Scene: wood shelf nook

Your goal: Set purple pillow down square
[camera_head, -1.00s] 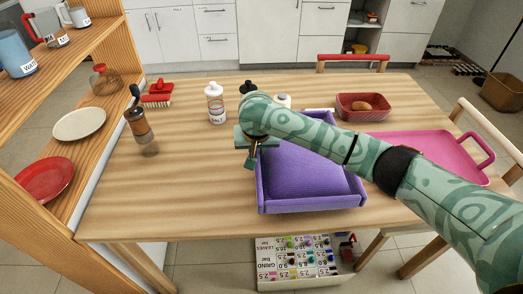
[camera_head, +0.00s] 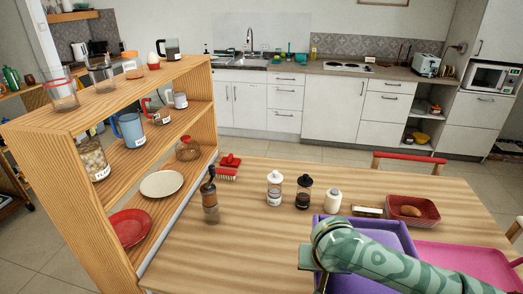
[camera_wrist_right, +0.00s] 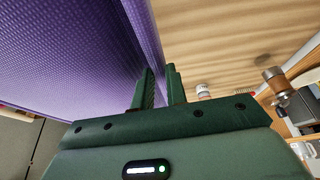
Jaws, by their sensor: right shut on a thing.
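The purple pillow (camera_head: 392,235) looks like a shallow tray with a raised rim. It lies on the wooden table at the bottom right of the head view, partly hidden by my right arm and cut by the frame. My right gripper (camera_head: 318,281) is at its left side, its fingertips barely showing there. In the right wrist view the pillow's purple woven side (camera_wrist_right: 60,50) fills the left, and the fingers (camera_wrist_right: 160,75) are shut on its edge. My left gripper is not in view.
A pink tray (camera_head: 465,262) lies right of the pillow. A red basket (camera_head: 425,217) with a brown item, a white jar (camera_head: 333,200), shakers (camera_head: 275,189) and a grinder (camera_head: 210,200) stand behind or left. A wooden shelf (camera_head: 95,200) rises at left. The table's left-middle is clear.

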